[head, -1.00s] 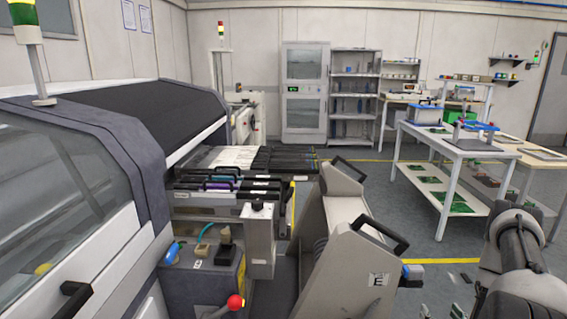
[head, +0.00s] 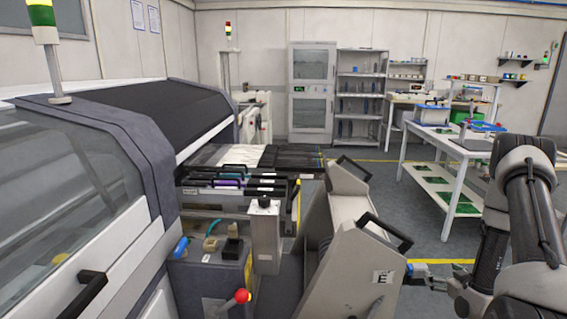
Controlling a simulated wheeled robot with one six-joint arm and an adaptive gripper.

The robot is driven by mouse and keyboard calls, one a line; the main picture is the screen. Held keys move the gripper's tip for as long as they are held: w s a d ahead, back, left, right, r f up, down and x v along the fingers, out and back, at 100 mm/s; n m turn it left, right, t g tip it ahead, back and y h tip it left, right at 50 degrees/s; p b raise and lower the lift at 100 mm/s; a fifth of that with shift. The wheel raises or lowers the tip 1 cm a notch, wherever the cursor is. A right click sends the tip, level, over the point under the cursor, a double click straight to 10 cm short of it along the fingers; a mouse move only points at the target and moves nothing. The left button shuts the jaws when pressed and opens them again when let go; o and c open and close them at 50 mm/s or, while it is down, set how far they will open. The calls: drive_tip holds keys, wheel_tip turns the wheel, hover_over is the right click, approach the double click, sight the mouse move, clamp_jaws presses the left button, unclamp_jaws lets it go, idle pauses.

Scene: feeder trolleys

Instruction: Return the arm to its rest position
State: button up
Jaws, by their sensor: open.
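My arm stands at the right of the head view, with its elbow raised and its forearm bent down. My gripper (head: 428,279) shows small at the arm's lower left, just right of the grey trolley. Its jaws are open and I see nothing held. The wrist and part of the lower arm run off or overlap at the bottom right.
A grey feeder trolley (head: 345,245) with black handles stands in the lower middle. The placement machine (head: 80,165) fills the left, with a feeder bank (head: 235,190) beside it. A white table (head: 430,150) stands behind my arm. Open floor lies between trolley and table.

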drive_tip(key=w+a+r+n+g+h, duration=0.1)
drive_tip(key=w+r+g, duration=0.3)
drive_tip(key=r, duration=1.2)
drive_tip(key=s+a+r+g, duration=0.1)
drive_tip(key=s+a+r, duration=0.2)
drive_tip(key=r, duration=0.9)
drive_tip(key=s+a+r+m+g, duration=0.1)
drive_tip(key=s+a+r, duration=0.35)
drive_tip(key=s, duration=0.25)
drive_tip(key=s+a+r+m+g, duration=0.1)
drive_tip(key=s+a+r, duration=0.2)
drive_tip(key=s+r, duration=0.35)
drive_tip(key=s+a+r+g, duration=0.1)
drive_tip(key=s+a, duration=0.2)
drive_tip(key=s, duration=0.5)
drive_tip(key=s+a+r+m+g, duration=0.1)
drive_tip(key=s+a, duration=0.2)
drive_tip(key=s, duration=0.5)
drive_tip(key=shift+s+a+r+y, duration=0.2)
drive_tip(key=shift+s+r+y, duration=0.1)
drive_tip(key=shift+r+y, duration=0.1)
